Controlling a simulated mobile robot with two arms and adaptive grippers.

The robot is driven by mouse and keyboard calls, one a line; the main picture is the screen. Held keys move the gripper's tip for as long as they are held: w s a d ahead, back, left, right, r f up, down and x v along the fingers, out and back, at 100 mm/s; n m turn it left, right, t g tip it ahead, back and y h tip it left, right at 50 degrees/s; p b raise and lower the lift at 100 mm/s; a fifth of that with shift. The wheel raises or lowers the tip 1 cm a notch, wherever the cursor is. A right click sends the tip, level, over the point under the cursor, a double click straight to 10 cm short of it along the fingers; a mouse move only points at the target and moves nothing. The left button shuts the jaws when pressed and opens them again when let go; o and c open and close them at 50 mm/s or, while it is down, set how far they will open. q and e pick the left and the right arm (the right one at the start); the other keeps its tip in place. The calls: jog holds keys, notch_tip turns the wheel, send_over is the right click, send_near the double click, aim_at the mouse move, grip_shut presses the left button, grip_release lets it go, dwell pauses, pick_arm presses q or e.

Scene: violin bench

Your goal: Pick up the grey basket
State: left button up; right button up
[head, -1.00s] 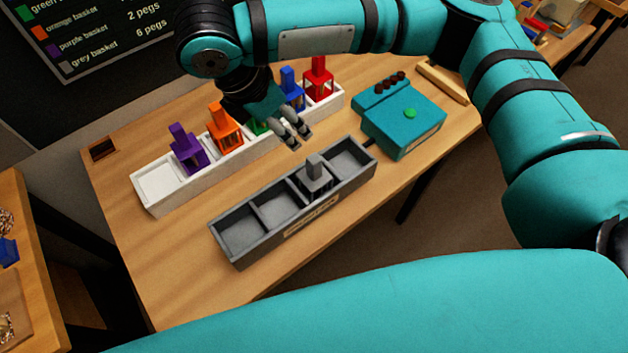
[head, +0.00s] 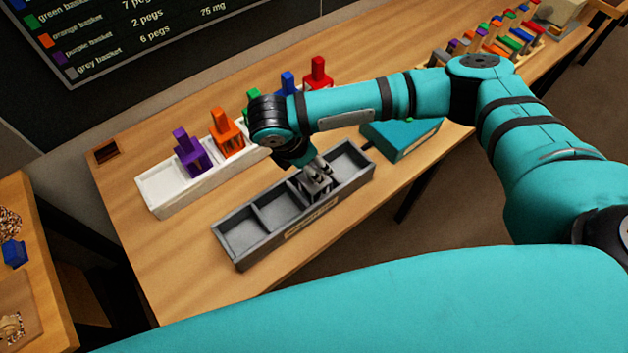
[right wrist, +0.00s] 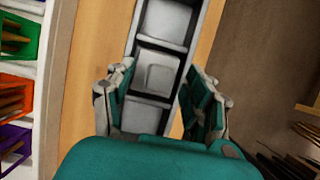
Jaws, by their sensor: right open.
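The grey basket (head: 316,190) stands in a compartment of the dark grey tray (head: 288,232), right of the middle. My right gripper (head: 318,170) is over it and hides much of it in the head view. In the right wrist view the basket's grey top (right wrist: 161,74) lies between the two spread fingers of my right gripper (right wrist: 160,84). The fingers are open, with a gap on each side of the top. Whether they reach down beside it I cannot tell. My left gripper is not in view.
A white tray (head: 178,204) behind holds purple (head: 190,155), orange (head: 226,133), green, blue and red (head: 318,74) baskets; my right arm partly hides it. A teal box (head: 404,140) stands to the right. The table's left front is clear.

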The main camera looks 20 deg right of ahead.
jog(key=shift+d+f, duration=0.2)
jog(key=shift+f, duration=0.3)
jog(key=shift+w, duration=0.1)
grip_shut()
